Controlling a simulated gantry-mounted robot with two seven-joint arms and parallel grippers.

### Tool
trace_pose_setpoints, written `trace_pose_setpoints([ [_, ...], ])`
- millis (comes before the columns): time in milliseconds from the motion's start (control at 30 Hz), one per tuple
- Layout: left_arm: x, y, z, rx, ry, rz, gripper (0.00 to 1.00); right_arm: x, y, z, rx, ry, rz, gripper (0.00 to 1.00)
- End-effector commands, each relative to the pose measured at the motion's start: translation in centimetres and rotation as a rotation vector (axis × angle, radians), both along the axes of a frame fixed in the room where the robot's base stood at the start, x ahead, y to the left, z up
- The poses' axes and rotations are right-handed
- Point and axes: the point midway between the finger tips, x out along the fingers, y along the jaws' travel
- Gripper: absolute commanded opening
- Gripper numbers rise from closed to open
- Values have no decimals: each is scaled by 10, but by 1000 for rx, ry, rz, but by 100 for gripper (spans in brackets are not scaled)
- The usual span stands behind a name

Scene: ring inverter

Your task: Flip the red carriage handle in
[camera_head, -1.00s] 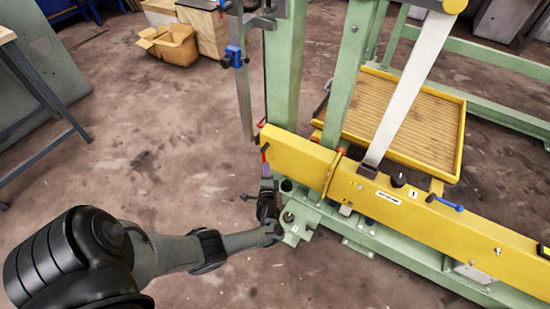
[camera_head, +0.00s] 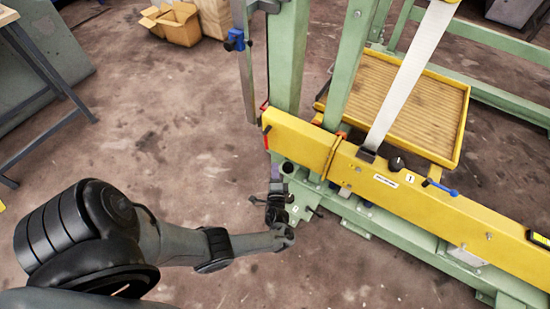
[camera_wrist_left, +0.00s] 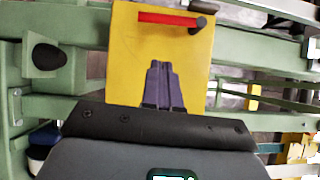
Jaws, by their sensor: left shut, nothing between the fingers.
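The red carriage handle (camera_head: 266,141) is on the left end of the yellow beam (camera_head: 300,143), with a dark pivot at its upper end. In the left wrist view the red handle (camera_wrist_left: 166,18) lies sideways across the yellow end face (camera_wrist_left: 128,60), its dark pivot at the right. My left gripper (camera_head: 276,172) is below and slightly right of the handle in the head view. Its purple fingers (camera_wrist_left: 160,68) are shut and empty in the wrist view, pointing at the yellow face, visibly apart from the handle. My right gripper is not in view.
Green frame posts (camera_head: 288,60) stand behind the beam. A black knob (camera_head: 397,163) and a blue-tipped lever (camera_head: 440,187) sit along the beam. A yellow-edged tray (camera_head: 462,120) lies beyond, with a white strap (camera_head: 412,70) before it. The floor at left is open; a cardboard box (camera_head: 175,24) stands far back.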

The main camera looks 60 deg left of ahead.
Motion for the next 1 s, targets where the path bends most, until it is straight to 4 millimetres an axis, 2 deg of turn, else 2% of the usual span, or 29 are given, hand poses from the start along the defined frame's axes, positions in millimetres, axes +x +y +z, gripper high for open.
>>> trace_pose_setpoints([
  [100,-9,-15,1,-2,1,0,0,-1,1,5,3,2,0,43],
  [300,-16,-27,1,-1,-1,0,0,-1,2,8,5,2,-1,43],
  [833,-17,-29,1,1,1,0,0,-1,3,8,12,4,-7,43],
  [1000,-37,-28,-3,2,36,1,0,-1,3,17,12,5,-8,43],
])
